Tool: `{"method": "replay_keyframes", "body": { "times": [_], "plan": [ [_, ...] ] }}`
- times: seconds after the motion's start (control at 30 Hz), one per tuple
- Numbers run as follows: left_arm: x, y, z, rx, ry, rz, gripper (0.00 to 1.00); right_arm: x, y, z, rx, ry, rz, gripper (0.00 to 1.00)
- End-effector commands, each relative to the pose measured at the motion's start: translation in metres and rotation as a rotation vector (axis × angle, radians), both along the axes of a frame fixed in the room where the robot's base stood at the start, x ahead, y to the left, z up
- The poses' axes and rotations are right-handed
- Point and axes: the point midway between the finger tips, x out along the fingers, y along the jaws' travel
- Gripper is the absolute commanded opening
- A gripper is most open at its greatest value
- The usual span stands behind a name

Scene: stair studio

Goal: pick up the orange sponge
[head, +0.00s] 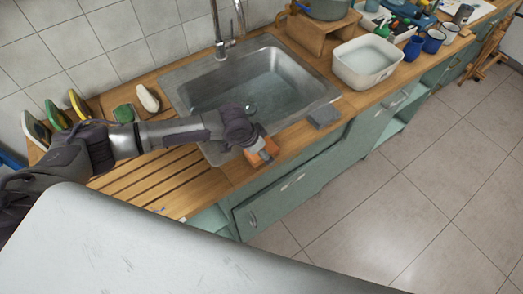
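The wrist hides the back of the sponge. The fingers are dark and small here, so I cannot tell whether they are open or closed on it. My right gripper is not in view.
The steel sink (215,88) lies behind the gripper, with a tall faucet (222,45). A grey block (324,116) sits to the right on the counter edge. A white basin (366,62) stands farther right. Several brushes and sponges stand at the back left.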

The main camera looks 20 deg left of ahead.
Motion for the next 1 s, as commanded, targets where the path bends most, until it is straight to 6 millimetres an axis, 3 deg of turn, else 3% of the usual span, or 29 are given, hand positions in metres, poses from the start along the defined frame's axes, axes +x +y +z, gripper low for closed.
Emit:
{"method": "replay_keyframes", "body": {
  "times": [0.17, 0.43, 0.87, 1.0],
  "plan": [
    [0.000, 0.000, 0.000, 0.000, 0.000, 0.000, 0.96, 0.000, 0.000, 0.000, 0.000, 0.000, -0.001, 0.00],
    [0.000, 0.000, 0.000, 0.000, 0.000, 0.000, 0.53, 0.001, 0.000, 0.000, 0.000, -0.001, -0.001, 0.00],
    [0.000, 0.000, 0.001, 0.000, -0.001, 0.000, 0.52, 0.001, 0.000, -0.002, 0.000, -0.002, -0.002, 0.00],
    [0.001, 0.000, 0.011, -0.001, -0.004, -0.001, 0.52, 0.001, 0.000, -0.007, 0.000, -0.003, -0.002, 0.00]
  ]
}}
